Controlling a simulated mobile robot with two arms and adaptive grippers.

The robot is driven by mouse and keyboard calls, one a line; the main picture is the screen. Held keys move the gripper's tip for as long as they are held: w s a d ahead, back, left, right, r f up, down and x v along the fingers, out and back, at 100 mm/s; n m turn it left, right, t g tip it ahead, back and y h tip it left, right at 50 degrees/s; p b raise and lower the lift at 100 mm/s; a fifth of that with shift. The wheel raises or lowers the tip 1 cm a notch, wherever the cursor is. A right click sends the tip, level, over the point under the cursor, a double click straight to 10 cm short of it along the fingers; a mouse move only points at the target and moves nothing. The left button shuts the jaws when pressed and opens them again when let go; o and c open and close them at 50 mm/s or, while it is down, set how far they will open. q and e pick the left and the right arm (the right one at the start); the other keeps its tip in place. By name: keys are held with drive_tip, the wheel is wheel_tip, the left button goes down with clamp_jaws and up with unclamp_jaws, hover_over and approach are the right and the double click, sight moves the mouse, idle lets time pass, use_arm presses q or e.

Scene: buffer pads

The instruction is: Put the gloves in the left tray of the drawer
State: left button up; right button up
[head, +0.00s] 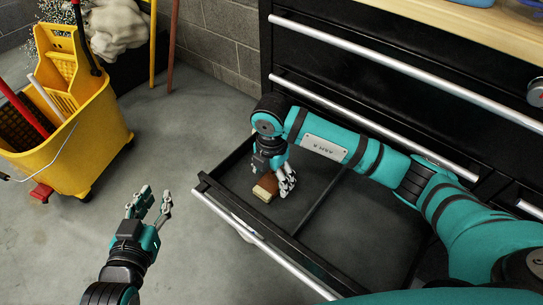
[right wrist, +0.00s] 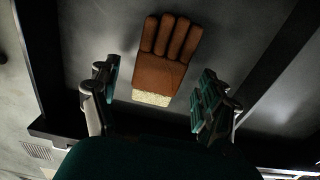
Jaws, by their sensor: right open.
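A brown glove with a cream cuff (head: 264,188) lies in the left tray (head: 234,178) of the open black drawer. It also shows in the right wrist view (right wrist: 165,58), fingers pointing up; whether a second glove lies under it I cannot tell. My right gripper (head: 284,186) is low over the left tray, beside and above the glove. In the right wrist view its fingers (right wrist: 158,95) are spread wide on either side of the cuff and grip nothing. My left gripper (head: 153,203) is open and empty over the floor, left of the drawer.
A divider (head: 322,201) separates the left tray from the empty right tray (head: 350,228). The drawer's silver handle (head: 268,252) runs along its front. The black cabinet (head: 380,88) rises behind. A yellow mop bucket (head: 85,150) stands at left; grey floor lies between.

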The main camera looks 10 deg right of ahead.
sight(271, 181)
wheel_tip(271, 181, up, 5)
drive_tip(key=shift+r+p, duration=0.1)
drive_tip(key=shift+p, duration=0.55)
use_arm(q)
drive_tip(key=s+a+f+g+y+p, duration=0.1)
drive_tip(key=s+a+f+g+y, duration=0.1)
drive_tip(key=s+a+f+g, duration=0.2)
drive_tip(key=s+f+g, duration=0.3)
drive_tip(key=s+f, duration=0.2)
drive_tip(key=s, duration=0.1)
drive_tip(key=shift+g, duration=0.4)
use_arm(e)
wheel_tip(271, 181, up, 5)
drive_tip(key=shift+r, duration=0.2)
